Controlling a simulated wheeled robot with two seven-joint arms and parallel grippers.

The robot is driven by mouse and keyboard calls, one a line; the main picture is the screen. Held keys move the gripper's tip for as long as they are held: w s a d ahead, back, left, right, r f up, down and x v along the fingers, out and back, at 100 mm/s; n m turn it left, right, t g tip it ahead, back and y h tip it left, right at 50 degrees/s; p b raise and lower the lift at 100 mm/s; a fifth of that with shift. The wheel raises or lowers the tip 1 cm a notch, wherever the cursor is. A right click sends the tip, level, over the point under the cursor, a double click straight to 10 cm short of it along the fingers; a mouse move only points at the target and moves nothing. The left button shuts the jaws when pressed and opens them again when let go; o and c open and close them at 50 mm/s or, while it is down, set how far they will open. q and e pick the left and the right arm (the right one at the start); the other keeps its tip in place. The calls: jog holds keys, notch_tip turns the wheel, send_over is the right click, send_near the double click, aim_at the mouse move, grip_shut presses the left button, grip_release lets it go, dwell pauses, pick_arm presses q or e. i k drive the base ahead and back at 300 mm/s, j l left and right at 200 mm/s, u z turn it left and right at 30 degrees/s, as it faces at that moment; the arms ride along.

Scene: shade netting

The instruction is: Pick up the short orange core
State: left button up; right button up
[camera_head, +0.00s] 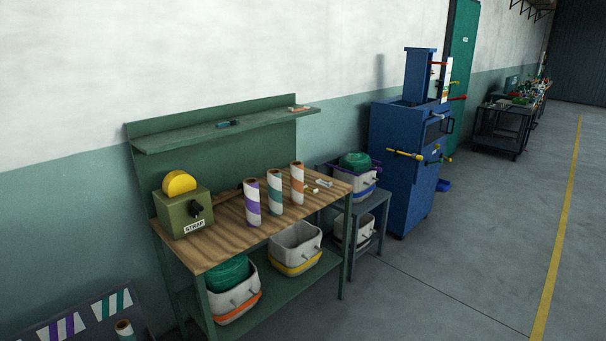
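An orange-and-white striped core (297,184) stands upright on the wooden top of the green workbench (228,229), at the right of a row of three. A teal-and-white core (275,194) and a purple-and-white core (252,204) stand to its left. The three look similar in height, so I cannot tell whether the orange one is a short core. Another core (125,331) shows only its top at the bottom left edge, and its stripe colour is unclear. Neither of my grippers is in view.
A green strap box (182,212) sits on the bench's left end. Bins stand below, one orange-trimmed (236,301), one yellow-trimmed (296,250). A small grey table (369,205) with bins and a blue machine (402,170) stand to the right. The floor in front at right is clear.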

aim_at(297, 168)
jog(key=i+l, duration=0.3)
jog(key=i+l+u, duration=0.15)
jog(key=i+l, duration=0.15)
jog(key=l, duration=0.2)
jog(key=i+l, duration=0.3)
jog(key=l, duration=0.15)
jog(key=i+l+u, duration=0.15)
jog(key=i+l, duration=0.15)
jog(key=l, duration=0.15)
